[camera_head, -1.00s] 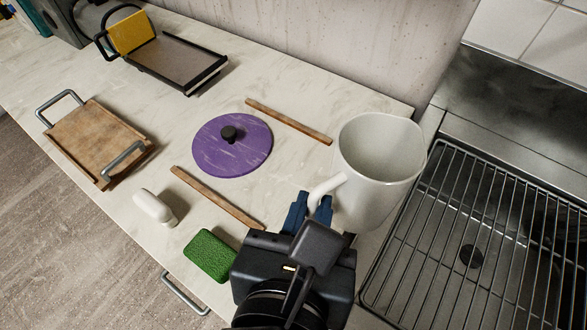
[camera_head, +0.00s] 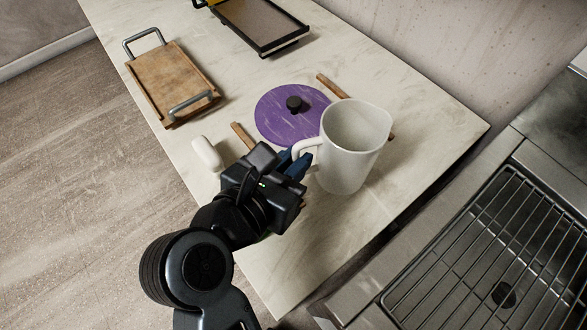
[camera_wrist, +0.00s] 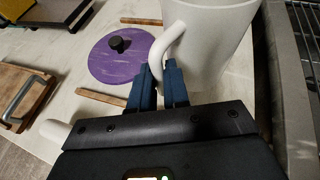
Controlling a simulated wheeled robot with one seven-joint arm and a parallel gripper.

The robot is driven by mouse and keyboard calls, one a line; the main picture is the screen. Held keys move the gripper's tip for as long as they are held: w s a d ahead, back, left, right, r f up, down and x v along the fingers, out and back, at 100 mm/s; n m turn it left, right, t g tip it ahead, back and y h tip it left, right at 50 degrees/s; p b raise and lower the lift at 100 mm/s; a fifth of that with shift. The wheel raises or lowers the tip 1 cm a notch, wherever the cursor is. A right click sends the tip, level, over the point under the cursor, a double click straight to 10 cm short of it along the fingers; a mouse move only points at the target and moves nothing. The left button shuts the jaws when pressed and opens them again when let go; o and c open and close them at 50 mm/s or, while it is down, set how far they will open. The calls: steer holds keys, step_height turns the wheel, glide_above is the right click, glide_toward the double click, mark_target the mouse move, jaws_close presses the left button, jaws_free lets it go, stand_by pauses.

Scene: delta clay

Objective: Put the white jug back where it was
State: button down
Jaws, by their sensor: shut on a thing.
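The white jug (camera_head: 350,150) is in my gripper (camera_head: 297,160), whose blue fingers are shut on its handle. In the head view the jug looks upright, in front of part of the purple lid and a wooden strip. In the wrist view the jug (camera_wrist: 212,45) fills the upper right, and the handle runs between the fingertips (camera_wrist: 160,82). Whether the jug's base touches the counter is hard to tell.
The purple lid (camera_head: 275,112) lies on the counter (camera_head: 300,255) between two wooden strips (camera_head: 330,86). A grill rack (camera_head: 500,260) is at right. The counter's near right end is bare.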

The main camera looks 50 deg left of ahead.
steer(key=shift+f, duration=1.7)
steer(key=shift+f, duration=0.2)
steer(key=c, duration=1.1)
jaws_free()
steer(key=shift+r, duration=0.2)
steer(key=shift+s+d+r, duration=0.1)
steer(key=shift+s, duration=0.15)
steer(key=v, duration=1.1)
steer(key=shift+s+r+b, duration=0.15)
steer(key=shift+s+b, duration=0.05)
steer(key=shift+b, duration=0.15)
